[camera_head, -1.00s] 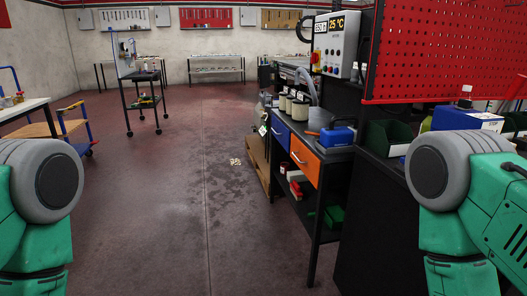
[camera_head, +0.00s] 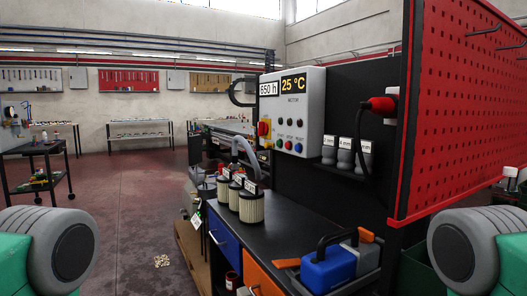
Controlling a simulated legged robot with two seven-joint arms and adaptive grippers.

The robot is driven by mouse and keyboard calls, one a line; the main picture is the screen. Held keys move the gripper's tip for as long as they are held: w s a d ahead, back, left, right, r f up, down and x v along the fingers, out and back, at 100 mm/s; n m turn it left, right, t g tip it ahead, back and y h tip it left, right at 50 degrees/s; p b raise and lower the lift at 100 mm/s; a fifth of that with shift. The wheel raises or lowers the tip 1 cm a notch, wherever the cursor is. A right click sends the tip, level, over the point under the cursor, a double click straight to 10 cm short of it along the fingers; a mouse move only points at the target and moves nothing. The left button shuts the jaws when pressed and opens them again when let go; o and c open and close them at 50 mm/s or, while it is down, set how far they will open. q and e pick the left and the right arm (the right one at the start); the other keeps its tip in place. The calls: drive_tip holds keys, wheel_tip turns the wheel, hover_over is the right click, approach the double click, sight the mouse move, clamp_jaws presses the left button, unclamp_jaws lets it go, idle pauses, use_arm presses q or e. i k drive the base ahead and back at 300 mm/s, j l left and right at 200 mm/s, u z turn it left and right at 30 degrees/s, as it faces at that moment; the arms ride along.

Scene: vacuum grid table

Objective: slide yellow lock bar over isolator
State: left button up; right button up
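A grey control box (camera_head: 291,112) is mounted on the dark back panel above the bench, with "650 h" and "25 °C" displays and several coloured buttons. A small red and yellow isolator switch (camera_head: 264,128) sits on its left side. A lock bar cannot be told apart from the yellow of the switch at this size. Only rounded grey and green parts of my two arms show in the lower corners. Neither gripper is in view, and both arms are well apart from the control box.
A red plug (camera_head: 382,104) with a black cable is right of the box. A red perforated panel (camera_head: 460,110) stands at right. Open floor (camera_head: 135,215) lies left.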

sight(267, 144)
drive_tip(key=i+j+z, duration=0.15)
drive_tip(key=z, duration=0.3)
drive_tip(key=i+j+z, duration=0.1)
drive_tip(key=j+z, duration=0.15)
drive_tip(key=z, duration=0.2)
drive_tip(key=i+j+z, duration=0.1)
drive_tip(key=j+z, duration=0.15)
drive_tip(key=z, duration=0.2)
